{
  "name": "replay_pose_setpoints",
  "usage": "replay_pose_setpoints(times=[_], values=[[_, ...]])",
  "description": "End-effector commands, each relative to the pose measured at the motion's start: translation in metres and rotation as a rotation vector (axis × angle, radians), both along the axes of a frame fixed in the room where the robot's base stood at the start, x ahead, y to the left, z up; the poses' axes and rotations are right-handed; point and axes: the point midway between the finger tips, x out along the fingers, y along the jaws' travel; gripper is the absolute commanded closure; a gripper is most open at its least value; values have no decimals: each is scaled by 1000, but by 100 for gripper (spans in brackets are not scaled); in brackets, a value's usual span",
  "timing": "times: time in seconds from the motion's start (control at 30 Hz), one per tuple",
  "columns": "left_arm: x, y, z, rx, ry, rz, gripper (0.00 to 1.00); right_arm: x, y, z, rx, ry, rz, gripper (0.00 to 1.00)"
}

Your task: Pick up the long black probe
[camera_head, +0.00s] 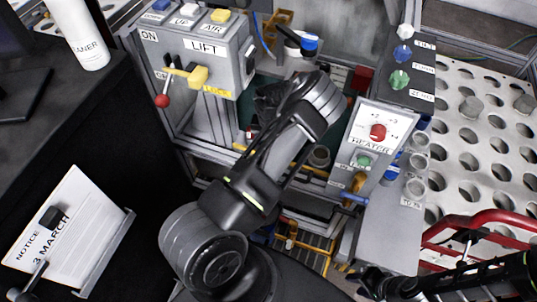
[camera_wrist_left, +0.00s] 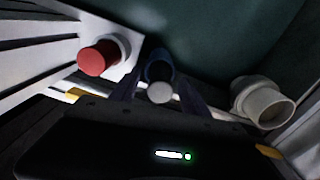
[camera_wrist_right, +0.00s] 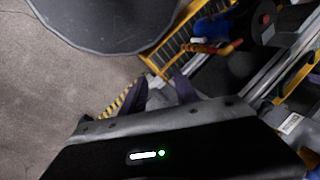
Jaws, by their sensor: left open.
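I cannot pick out the long black probe for certain. A dark, elongated piece (camera_head: 290,35) with a blue band lies at the top middle of the head view. My left arm reaches into the machine bay in the head view and hides its own fingers. In the left wrist view my left gripper (camera_wrist_left: 160,88) is open. A dark blue cylinder with a pale round end (camera_wrist_left: 160,92) shows between its fingers; I cannot tell whether they touch. My right gripper (camera_wrist_right: 160,92) has its fingers apart, with nothing between them, low at the right of the head view (camera_head: 372,284).
In the left wrist view a red button (camera_wrist_left: 98,58) is left of the fingers and a pale cup (camera_wrist_left: 262,102) right. The lift box (camera_head: 205,60) and heater panel (camera_head: 372,140) flank the bay. A perforated white plate (camera_head: 485,130) and red tubing (camera_head: 470,228) are at right.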

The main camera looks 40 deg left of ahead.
Motion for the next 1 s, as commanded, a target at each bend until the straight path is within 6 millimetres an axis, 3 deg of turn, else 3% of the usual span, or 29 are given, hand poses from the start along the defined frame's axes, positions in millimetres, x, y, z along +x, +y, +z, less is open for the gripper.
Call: replay_pose_setpoints(times=[0.1,0.73,1.0], values=[[0,0,0,0,0,0,47,0,0,0,0,0,0,64],[0,0,0,0,0,0,99,0,0,0,0,0,0,64],[0,0,1,0,-1,0,100,0,0,0,0,0,0,64]])
